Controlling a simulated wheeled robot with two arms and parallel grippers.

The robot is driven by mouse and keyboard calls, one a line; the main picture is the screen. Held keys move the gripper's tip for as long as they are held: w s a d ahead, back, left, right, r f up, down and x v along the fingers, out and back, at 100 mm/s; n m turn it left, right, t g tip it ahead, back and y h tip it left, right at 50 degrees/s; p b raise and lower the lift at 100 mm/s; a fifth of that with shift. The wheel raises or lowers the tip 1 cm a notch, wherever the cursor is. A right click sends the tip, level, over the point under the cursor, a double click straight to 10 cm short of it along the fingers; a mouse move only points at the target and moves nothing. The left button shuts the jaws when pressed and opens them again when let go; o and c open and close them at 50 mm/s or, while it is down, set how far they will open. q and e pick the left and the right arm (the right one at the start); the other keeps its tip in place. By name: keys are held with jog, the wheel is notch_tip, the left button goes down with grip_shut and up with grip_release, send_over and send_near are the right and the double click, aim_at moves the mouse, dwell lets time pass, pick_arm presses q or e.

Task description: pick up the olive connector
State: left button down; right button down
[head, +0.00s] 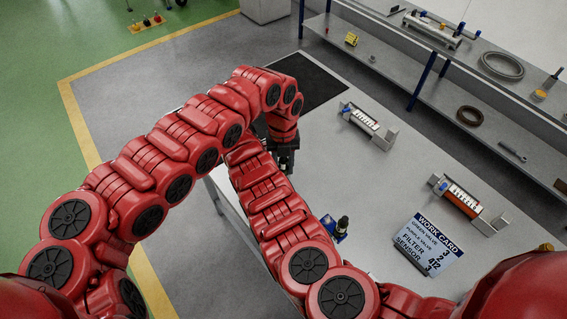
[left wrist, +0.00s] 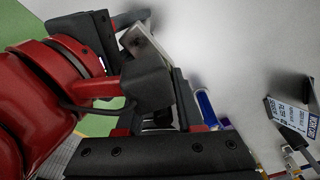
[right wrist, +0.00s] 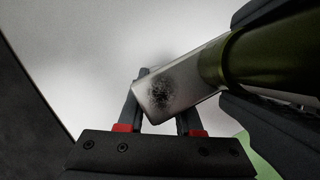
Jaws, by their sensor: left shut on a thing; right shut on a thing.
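The olive connector (right wrist: 268,58) fills the upper right of the right wrist view, with a flat metal end (right wrist: 170,85) that has a dark smudge. My right gripper (right wrist: 158,108) is shut on the metal end. Dark jaws of the other gripper lie on both sides of the olive body. My left gripper (left wrist: 155,115) is shut, apparently on the connector, whose olive part is hidden in the left wrist view; a bare metal piece (left wrist: 143,42) shows there past the right gripper. In the head view both hands meet at the table's far-left part, and the connector is hidden.
On the table (head: 370,185) stand a small bracket unit (head: 367,122), a unit with an orange-white cylinder (head: 462,200), a blue fitting (head: 335,228) and a work card (head: 430,245). A dark mat (head: 318,82) lies at the far left. Shelves with parts (head: 472,115) run behind.

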pick_arm(q)
notch_tip(320, 180, up, 10)
dwell(0.6)
pick_arm(e)
jog(key=c, duration=0.5)
grip_release()
jog(key=shift+r, duration=0.1)
jog(key=v, duration=0.7)
jog(key=shift+a, duration=0.2)
